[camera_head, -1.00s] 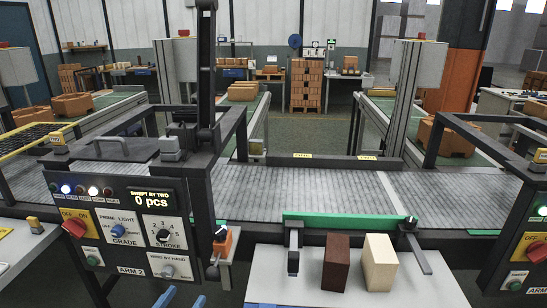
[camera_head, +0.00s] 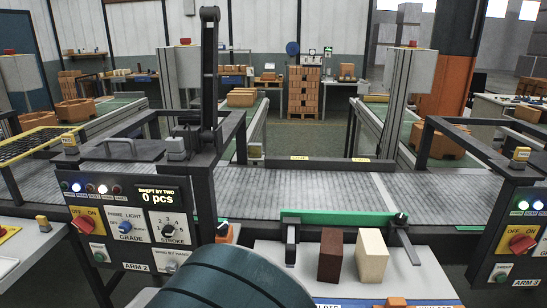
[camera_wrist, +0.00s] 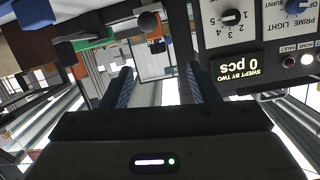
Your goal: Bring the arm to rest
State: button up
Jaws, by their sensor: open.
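My gripper (camera_wrist: 160,88) shows in the wrist view with its two blue-lined fingers spread apart and nothing between them. The wrist picture is upside down, with the control panel (camera_wrist: 268,45) at the upper right, close by. In the head view a dark rounded link of my arm (camera_head: 232,282) fills the bottom middle, in front of the workbench. The gripper itself is not seen there.
A dark brown block (camera_head: 332,254) and a cream block (camera_head: 371,255) stand on the white bench (camera_head: 420,285). Behind runs the grey conveyor (camera_head: 290,193). The ARM 2 panel (camera_head: 125,228) stands at left, the ARM 3 panel (camera_head: 518,240) at right.

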jog(key=w+d+r+n+g+y+p, duration=0.1)
jog(key=w+d+r+g+y, duration=0.15)
jog(key=d, duration=0.25)
jog(key=w+d+r+n+g+y, duration=0.1)
jog(key=w+d+r+g+y, duration=0.15)
jog(key=d+y, duration=0.2)
jog(key=s+d+g+h, duration=0.2)
jog(key=s+d, duration=0.6)
jog(key=d, duration=0.4)
jog(key=s+d+r+g+h+p, duration=0.1)
jog(key=s+d+g+h, duration=0.2)
jog(key=s+d, duration=0.6)
jog(key=d+g, duration=0.2)
jog(key=d, duration=0.1)
jog(key=shift+s+n, duration=0.25)
jog(key=shift+n, duration=0.05)
jog(key=shift+r, duration=0.1)
jog(key=c, duration=0.3)
jog(key=shift+a, duration=0.1)
jog(key=shift+c, duration=0.4)
